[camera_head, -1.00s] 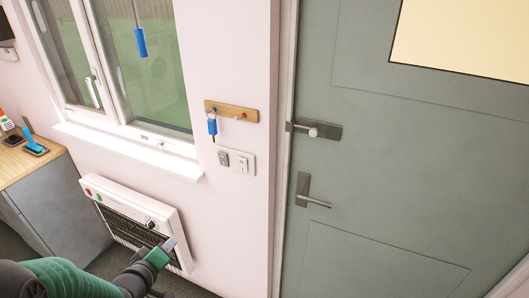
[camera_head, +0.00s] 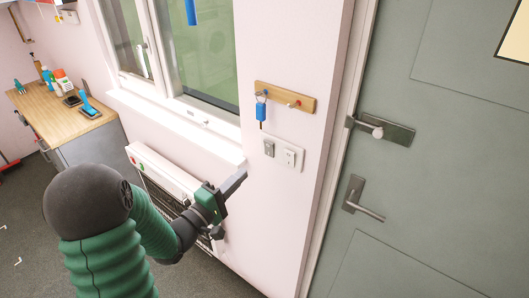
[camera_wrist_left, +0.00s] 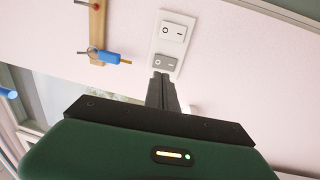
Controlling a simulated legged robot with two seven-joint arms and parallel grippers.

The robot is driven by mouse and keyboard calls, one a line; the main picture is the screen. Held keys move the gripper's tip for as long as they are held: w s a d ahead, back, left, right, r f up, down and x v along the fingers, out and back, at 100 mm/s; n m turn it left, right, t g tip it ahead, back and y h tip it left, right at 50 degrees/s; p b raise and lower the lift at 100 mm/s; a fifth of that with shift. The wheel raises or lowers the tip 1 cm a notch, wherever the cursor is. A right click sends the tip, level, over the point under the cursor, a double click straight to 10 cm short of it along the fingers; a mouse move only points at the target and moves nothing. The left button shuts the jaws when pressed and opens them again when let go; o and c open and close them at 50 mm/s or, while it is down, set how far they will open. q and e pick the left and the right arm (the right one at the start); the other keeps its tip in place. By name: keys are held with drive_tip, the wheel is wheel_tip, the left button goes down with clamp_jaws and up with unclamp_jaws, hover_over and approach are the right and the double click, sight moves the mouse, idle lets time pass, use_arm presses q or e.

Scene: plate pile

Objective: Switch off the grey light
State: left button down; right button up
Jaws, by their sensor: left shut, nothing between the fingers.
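The wall switch plate carries a grey switch (camera_head: 268,146) on the left and a white switch (camera_head: 289,156) on the right. In the left wrist view the grey switch (camera_wrist_left: 164,64) lies just past my fingertips, and the white switch (camera_wrist_left: 173,32) is beyond it. My left gripper (camera_head: 242,175) is shut and empty, below and left of the plate in the head view. In the left wrist view its fingertips (camera_wrist_left: 162,77) overlap the plate's near edge. I cannot tell whether they touch it. My right gripper is not in view.
A wooden key rack (camera_head: 285,97) with a blue key tag (camera_head: 261,110) hangs just above the switches. A heater (camera_head: 160,170) stands below the windowsill (camera_head: 175,120). The grey-green door (camera_head: 430,200) is at the right, and a wooden-topped cabinet (camera_head: 62,112) at the left.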

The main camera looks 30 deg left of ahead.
use_arm(q)
approach(270, 146)
drive_tip(key=w, duration=0.4)
drive_tip(key=w+p, duration=0.1)
drive_tip(key=w, duration=0.1)
drive_tip(key=shift+d+r, duration=0.2)
drive_tip(key=shift+r, duration=0.05)
drive_tip(key=shift+w, duration=0.55)
drive_tip(key=shift+s+a, duration=0.1)
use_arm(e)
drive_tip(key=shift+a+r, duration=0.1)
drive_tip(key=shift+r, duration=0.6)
use_arm(q)
drive_tip(key=shift+a, duration=0.1)
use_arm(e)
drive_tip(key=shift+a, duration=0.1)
use_arm(q)
drive_tip(key=shift+w+r+p, duration=0.25)
drive_tip(key=shift+p, duration=0.25)
drive_tip(key=shift+s, duration=0.15)
drive_tip(key=shift+f, duration=0.1)
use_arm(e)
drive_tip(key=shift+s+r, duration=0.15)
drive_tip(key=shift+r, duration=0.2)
use_arm(q)
drive_tip(key=shift+d, duration=0.25)
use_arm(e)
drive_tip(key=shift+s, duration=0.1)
